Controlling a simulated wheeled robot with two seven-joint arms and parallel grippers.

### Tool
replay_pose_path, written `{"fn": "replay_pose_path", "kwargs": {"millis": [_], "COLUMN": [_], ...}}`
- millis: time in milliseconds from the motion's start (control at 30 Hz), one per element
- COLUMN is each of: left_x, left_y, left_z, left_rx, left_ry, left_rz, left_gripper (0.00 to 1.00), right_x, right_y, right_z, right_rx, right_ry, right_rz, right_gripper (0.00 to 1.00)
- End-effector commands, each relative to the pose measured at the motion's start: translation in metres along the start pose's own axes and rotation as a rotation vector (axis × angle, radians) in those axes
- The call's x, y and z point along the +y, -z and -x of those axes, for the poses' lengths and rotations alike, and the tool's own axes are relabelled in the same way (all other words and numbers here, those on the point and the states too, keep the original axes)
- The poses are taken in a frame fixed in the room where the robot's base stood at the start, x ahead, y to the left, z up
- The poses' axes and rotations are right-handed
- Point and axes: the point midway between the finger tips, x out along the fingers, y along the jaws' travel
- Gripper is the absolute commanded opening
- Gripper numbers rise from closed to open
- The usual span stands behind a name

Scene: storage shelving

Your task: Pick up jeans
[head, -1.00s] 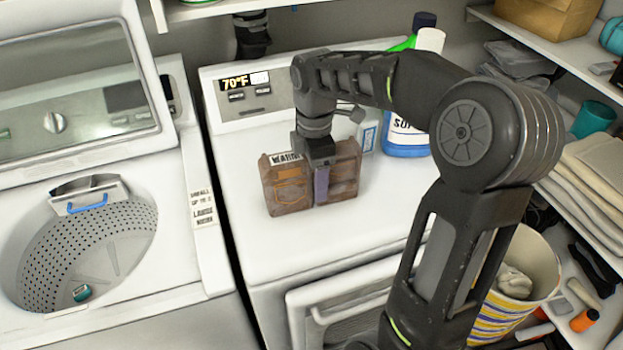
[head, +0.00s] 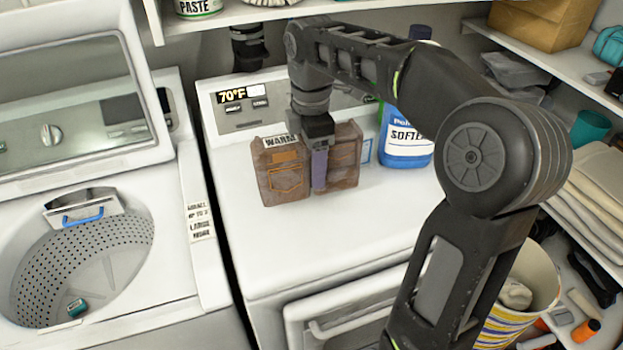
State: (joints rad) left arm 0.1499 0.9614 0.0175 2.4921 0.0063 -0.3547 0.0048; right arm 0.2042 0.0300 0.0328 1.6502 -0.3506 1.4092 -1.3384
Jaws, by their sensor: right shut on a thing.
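No jeans that I can make out show in the head view. My right gripper (head: 319,168) points down and is shut on a brown, box-like pack (head: 283,178) with orange markings and a white label along its top. The fingers lie across the middle of the pack, which is upright over the white dryer top (head: 350,232). I cannot tell whether its base touches the dryer. My left gripper is not in view.
A blue softener bottle (head: 404,150) stands to the right of the pack, partly behind my right arm. An open top-loading washer (head: 165,245) is at left. Shelves with folded cloths (head: 590,195) and a striped bin (head: 497,325) are at right. The dryer's front top is clear.

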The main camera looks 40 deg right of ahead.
Motion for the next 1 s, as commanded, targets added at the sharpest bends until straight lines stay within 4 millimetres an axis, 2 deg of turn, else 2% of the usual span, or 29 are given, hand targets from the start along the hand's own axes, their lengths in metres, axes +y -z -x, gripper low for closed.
{"fn": "replay_pose_path", "kwargs": {"millis": [33,200,1000], "left_x": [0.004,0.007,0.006], "left_y": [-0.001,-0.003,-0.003], "left_z": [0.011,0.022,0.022], "left_rx": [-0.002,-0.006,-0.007], "left_ry": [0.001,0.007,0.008], "left_rz": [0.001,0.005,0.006], "left_gripper": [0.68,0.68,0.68], "right_x": [0.0,0.0,0.0], "right_y": [0.0,0.0,0.0], "right_z": [0.015,0.027,0.026], "right_rx": [0.001,0.0,0.0], "right_ry": [-0.003,-0.001,-0.002], "right_rz": [0.0,0.0,0.0], "right_gripper": [0.01,0.02,0.02]}}
